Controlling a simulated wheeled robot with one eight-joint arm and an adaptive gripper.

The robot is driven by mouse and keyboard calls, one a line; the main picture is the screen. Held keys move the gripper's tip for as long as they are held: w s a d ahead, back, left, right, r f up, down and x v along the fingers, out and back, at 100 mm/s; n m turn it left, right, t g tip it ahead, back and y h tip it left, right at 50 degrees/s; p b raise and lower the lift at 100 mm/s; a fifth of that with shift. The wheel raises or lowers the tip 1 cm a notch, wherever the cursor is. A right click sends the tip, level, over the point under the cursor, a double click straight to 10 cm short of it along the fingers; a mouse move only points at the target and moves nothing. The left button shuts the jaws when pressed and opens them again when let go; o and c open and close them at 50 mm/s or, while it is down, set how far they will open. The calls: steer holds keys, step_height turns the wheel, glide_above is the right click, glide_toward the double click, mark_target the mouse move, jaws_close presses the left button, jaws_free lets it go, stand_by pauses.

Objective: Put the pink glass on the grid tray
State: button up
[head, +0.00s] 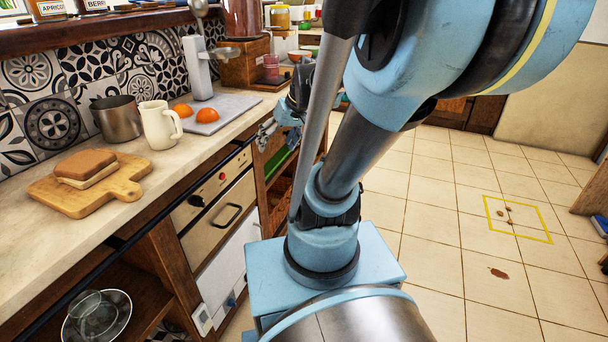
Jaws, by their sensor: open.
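A small pink glass (270,66) stands upright on the far part of the counter, beside a wooden box. A thin dark tray (258,87) lies at its foot; it may be the grid tray, but its grid is too small to make out. I cannot tell whether the glass stands on this tray or behind it. My gripper (266,131) is open at the counter's front edge, nearer than the glass and apart from it. My arm hides part of the gripper and the counter to its right.
A grey board (233,103) with two orange halves, a cream jug (160,126), a metal pot (117,119) and a wooden board (120,190) with a sandwich line the counter. A shelf (110,25) overhangs its back. Tiled floor (430,235) at right is mostly clear.

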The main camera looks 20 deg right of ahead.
steer(key=s+d+f+m+g+h, duration=0.1)
steer(key=s+d+f+h, duration=0.3)
steer(key=s, duration=0.6)
steer(key=shift+s+d+f+m+g, duration=0.4)
steer(key=shift+d+f+m, duration=0.4)
steer(key=shift+d+f, duration=0.2)
